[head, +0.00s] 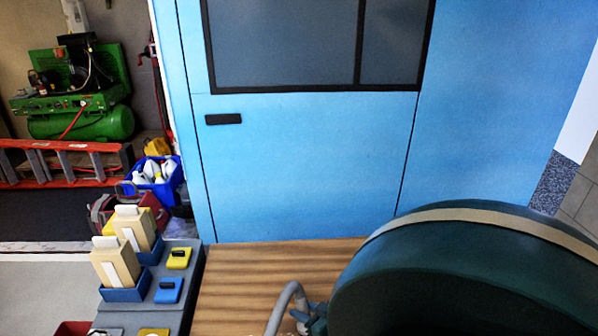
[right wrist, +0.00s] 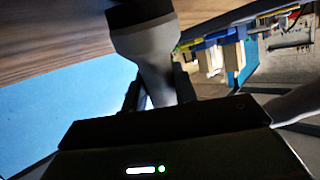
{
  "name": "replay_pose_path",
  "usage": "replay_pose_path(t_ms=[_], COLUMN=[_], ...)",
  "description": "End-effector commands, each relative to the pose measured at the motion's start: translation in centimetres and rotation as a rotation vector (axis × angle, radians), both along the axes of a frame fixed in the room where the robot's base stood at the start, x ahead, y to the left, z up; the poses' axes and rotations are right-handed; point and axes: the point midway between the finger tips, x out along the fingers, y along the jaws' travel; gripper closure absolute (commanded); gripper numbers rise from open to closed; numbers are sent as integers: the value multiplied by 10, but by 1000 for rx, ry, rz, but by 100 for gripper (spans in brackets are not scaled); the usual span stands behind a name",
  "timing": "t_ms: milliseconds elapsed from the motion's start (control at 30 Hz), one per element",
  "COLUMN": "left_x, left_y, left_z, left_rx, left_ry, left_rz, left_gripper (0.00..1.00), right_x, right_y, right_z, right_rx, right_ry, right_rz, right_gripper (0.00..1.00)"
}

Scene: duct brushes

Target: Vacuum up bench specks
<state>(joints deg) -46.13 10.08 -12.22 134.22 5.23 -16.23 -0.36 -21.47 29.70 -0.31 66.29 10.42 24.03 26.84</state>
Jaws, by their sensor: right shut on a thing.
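The wooden bench top (head: 250,275) lies at the bottom middle of the head view and shows as a brown surface in the right wrist view (right wrist: 50,35). My right gripper (right wrist: 158,88) is shut on a grey vacuum nozzle (right wrist: 148,48) with a wide dark head, which is at or close to the bench surface; I cannot tell if it touches. A grey hose (head: 286,302) curves up at the bottom of the head view. I cannot make out any specks. My left gripper is not in view.
A large dark teal rounded form (head: 480,265) hides the right part of the bench. Left of the bench, a grey surface (head: 183,293) carries blue holders with tan blocks (head: 117,262) and small yellow and blue pieces. A blue wall (head: 300,165) stands behind.

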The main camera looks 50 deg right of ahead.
Motion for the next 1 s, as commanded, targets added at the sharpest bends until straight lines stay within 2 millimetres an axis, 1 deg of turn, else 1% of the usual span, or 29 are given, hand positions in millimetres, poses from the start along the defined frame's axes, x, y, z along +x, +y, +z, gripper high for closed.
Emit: replay_pose_path(t_ms=[167, 500, 767, 1000], left_x=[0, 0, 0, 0], left_y=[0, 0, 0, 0], left_z=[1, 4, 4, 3], left_rx=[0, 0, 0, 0], left_ry=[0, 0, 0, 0], left_rz=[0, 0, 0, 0], left_gripper=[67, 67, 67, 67], right_x=[6, 28, 35, 51], right_y=[5, 24, 30, 43], right_z=[1, 2, 1, -1], right_rx=[1, 1, 2, 2], right_ry=[-2, -4, -5, -5], right_rz=[0, 0, 1, 1], right_gripper=[95, 95, 95, 95])
